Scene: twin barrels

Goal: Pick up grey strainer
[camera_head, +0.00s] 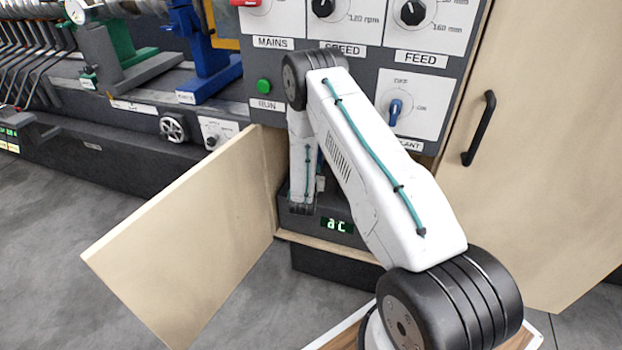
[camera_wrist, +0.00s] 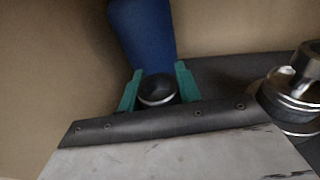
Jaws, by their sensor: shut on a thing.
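In the wrist view my gripper (camera_wrist: 160,84) shows two teal fingers, closed on either side of a blue barrel-shaped thing (camera_wrist: 142,35). A dark round end with a silver rim (camera_wrist: 157,90) shows between the fingers, at the blue thing's lower end. A shiny grey metal piece (camera_wrist: 296,92) with stacked rims stands apart at the right edge; I cannot tell for sure whether it is the grey strainer. In the head view my arm reaches into the open cabinet, and my gripper is hidden there.
A grey plate (camera_wrist: 170,158) with a riveted dark strip (camera_wrist: 160,122) crosses in front of my fingers. Light walls close in on the wrist view. An open wooden door (camera_head: 190,235) stands left of the opening; another door with a black handle (camera_head: 479,128) stands right. Control panels hang above.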

